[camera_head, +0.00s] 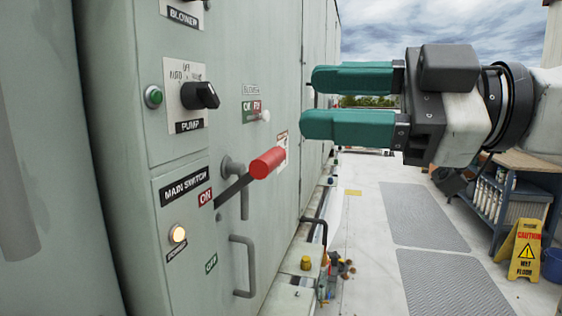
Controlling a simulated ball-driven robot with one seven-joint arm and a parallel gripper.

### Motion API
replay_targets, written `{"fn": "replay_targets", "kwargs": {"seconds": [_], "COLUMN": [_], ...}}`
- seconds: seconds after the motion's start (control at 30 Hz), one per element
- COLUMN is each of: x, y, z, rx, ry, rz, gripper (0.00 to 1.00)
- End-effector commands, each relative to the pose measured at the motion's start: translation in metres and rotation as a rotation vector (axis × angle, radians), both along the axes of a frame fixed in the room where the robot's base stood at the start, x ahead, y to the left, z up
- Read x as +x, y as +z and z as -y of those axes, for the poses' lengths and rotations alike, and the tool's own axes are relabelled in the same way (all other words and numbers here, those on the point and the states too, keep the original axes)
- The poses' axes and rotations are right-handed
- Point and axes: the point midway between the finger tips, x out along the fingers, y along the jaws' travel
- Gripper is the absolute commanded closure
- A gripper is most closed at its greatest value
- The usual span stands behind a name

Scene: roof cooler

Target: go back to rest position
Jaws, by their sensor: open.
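My gripper (307,102) comes in from the right with two green fingers pointing left. The fingers are apart with a gap between them and nothing in it. In the picture they lie above and to the right of the red-handled main switch lever (266,163), and I see no contact. How far the fingertips are from the cabinet face is hard to tell.
The grey-green cabinet (110,110) fills the left, with a black pump knob (200,95), a lit power lamp (178,234) and a door handle (243,266) sticking out. A workbench (500,190), a yellow wet floor sign (525,249) and a blue bucket (555,266) stand right. The walkway between is mostly clear.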

Motion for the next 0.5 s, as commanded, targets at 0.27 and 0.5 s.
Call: {"fn": "replay_targets", "kwargs": {"seconds": [0.27, 0.5], "x": [0.067, 0.087], "y": [-0.109, -0.254], "z": [0.039, 0.072], "rx": [0.128, 0.172], "ry": [-0.231, -0.486], "rz": [-0.317, -0.671], "gripper": [0.47, 0.47]}}
